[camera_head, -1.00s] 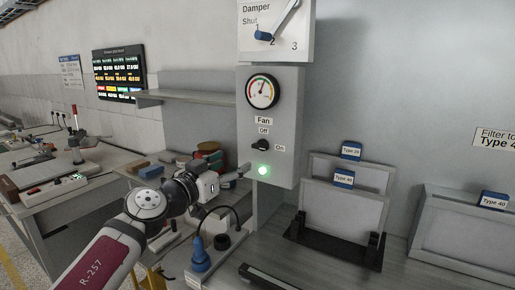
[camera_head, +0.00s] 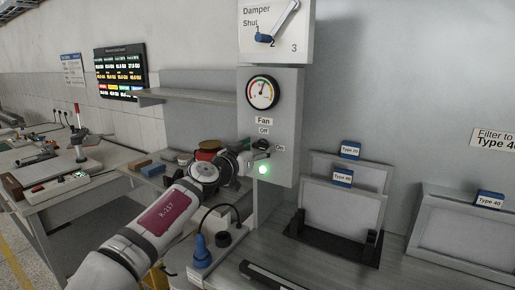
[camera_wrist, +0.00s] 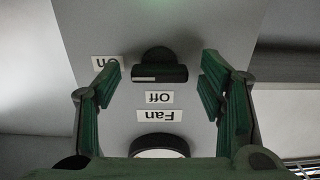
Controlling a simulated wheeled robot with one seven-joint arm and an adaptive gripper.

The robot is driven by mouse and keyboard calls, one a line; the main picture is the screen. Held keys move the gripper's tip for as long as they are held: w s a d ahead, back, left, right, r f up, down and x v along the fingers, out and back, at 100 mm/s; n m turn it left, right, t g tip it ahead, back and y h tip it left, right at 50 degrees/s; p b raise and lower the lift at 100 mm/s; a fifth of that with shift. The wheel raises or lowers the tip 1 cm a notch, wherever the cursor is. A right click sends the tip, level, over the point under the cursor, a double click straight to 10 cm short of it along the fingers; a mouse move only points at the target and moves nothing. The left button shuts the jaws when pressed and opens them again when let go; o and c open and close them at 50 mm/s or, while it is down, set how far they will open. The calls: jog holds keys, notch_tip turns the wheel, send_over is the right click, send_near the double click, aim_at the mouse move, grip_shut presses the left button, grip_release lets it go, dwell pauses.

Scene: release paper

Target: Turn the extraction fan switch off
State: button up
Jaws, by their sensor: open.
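The fan switch (camera_head: 261,144) is a black rotary knob on the grey control box (camera_head: 285,125), below the "Fan" and "Off" labels. In the wrist view, which is upside down, the knob (camera_wrist: 158,62) shows its white mark toward the "On" label side. A green lamp (camera_head: 263,169) below the knob is lit. My gripper (camera_head: 254,156) is close in front of the switch. In the wrist view its open fingers (camera_wrist: 160,72) stand on either side of the knob, apparently apart from it. The exact depth gap cannot be told.
A round gauge (camera_head: 262,92) is above the switch, and the damper panel (camera_head: 275,30) with its lever is above that. Framed filters (camera_head: 340,215) stand in a black rack at the right. A blue plug (camera_head: 201,254) and cable are below my arm.

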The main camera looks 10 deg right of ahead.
jog(key=shift+d, duration=0.1)
jog(key=c, duration=1.2)
jog(key=shift+o, duration=0.2)
jog(key=shift+n, duration=0.3)
jog(key=n+p, duration=0.1)
jog(key=n, duration=0.2)
jog(key=shift+r+n, duration=0.1)
jog(key=shift+n, duration=0.2)
jog(key=n+p, duration=0.2)
jog(key=n, duration=0.2)
jog(key=shift+n, duration=0.3)
jog(key=n+p, duration=0.2)
jog(key=n, duration=0.3)
jog(key=shift+n+p, duration=0.85)
jog(key=shift+n, duration=1.25)
jog(key=shift+w, duration=0.1)
